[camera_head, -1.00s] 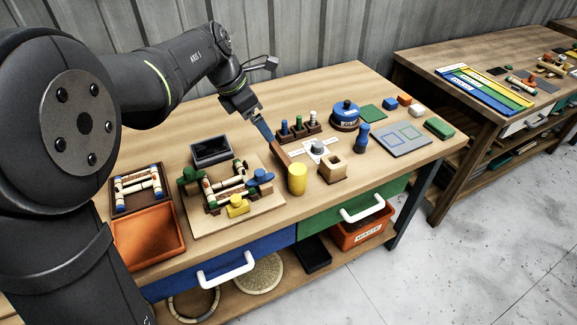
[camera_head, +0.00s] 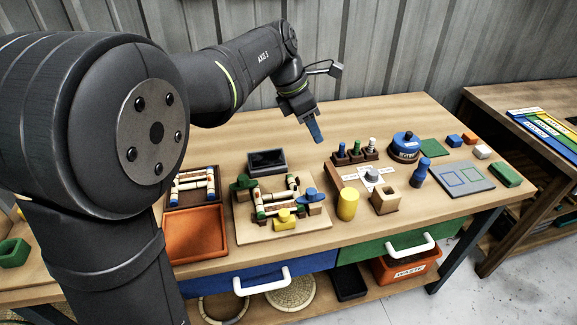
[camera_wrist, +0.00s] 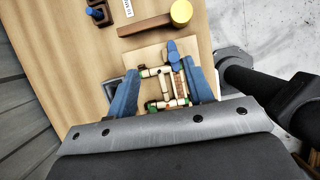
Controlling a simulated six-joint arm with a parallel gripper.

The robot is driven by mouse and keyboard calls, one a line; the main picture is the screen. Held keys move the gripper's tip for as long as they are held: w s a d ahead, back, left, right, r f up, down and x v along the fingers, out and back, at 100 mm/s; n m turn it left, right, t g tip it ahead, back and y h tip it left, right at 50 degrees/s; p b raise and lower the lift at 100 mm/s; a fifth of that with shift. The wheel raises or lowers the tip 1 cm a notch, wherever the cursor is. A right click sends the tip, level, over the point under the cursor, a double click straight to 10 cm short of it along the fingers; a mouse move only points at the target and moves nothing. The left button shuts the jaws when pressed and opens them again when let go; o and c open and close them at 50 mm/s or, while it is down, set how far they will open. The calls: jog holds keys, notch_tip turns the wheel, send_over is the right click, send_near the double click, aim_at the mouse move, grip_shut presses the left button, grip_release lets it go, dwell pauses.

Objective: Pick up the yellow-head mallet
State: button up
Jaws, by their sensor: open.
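The yellow-head mallet lies on the wooden workbench, its yellow cylinder head (camera_head: 347,204) toward the front edge and its brown handle (camera_head: 336,180) running back from it. In the wrist view the yellow head (camera_wrist: 181,13) and brown handle (camera_wrist: 142,26) are at the top edge, beyond my fingertips. My gripper (camera_head: 319,137) is above the bench, behind and left of the mallet, with blue fingers pointing down. In the wrist view its two fingers (camera_wrist: 164,68) are spread apart with nothing held between them.
A bamboo frame jig with a blue knob (camera_head: 309,194) and yellow block (camera_head: 285,219) stands left of the mallet. A wooden block with a hole (camera_head: 385,201) is close on its right. A peg rack (camera_head: 356,152) stands behind. An orange tray (camera_head: 195,234) is at left.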

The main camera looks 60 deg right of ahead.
jog(key=shift+s+f, duration=0.1)
jog(key=m+t, duration=0.6)
jog(key=m, duration=1.2)
send_near(340, 184)
jog(key=x, duration=1)
jog(key=shift+f, duration=0.15)
grip_shut()
